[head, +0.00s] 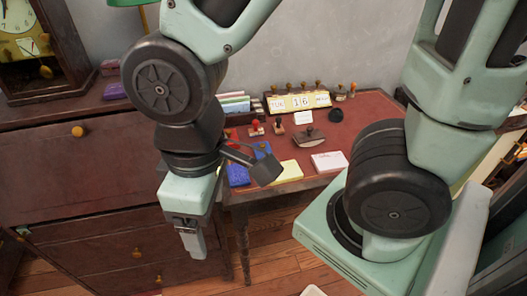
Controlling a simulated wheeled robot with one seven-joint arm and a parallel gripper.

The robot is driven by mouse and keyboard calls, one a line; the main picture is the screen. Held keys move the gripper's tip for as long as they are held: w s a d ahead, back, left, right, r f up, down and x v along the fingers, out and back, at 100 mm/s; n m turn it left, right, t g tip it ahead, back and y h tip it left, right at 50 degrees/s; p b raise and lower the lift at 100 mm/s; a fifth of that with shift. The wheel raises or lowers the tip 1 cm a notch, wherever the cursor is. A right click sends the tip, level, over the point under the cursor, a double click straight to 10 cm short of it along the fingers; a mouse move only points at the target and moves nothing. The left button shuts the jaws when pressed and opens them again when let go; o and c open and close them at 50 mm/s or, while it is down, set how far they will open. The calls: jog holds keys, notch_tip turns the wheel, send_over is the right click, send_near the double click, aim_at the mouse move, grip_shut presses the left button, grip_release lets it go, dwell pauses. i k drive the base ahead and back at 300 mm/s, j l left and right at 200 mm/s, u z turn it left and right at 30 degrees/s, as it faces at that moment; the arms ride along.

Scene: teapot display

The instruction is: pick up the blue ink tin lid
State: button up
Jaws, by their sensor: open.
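One blue piece (238,174) lies near the desk's front left edge, just right of my gripper. My gripper (193,244) points down in front of the desk, left of and lower in the picture than the blue pieces. It is open, though its fingers overlap in this view, and it touches neither blue piece.
The desk (358,128) also holds yellow notes (287,171), a white pad (329,161), a rocker blotter (310,138), stamps and a date calendar (298,101). A dark wooden cabinet (80,180) with a clock stands left. Open floor (275,245) lies below the desk.

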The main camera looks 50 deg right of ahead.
aim_at(259, 155)
jog(key=z, duration=1.1)
jog(key=i+j+z, duration=0.15)
jog(key=j+z, duration=0.15)
jog(key=j, duration=0.35)
jog(key=j+z, duration=0.25)
jog(key=j, duration=0.45)
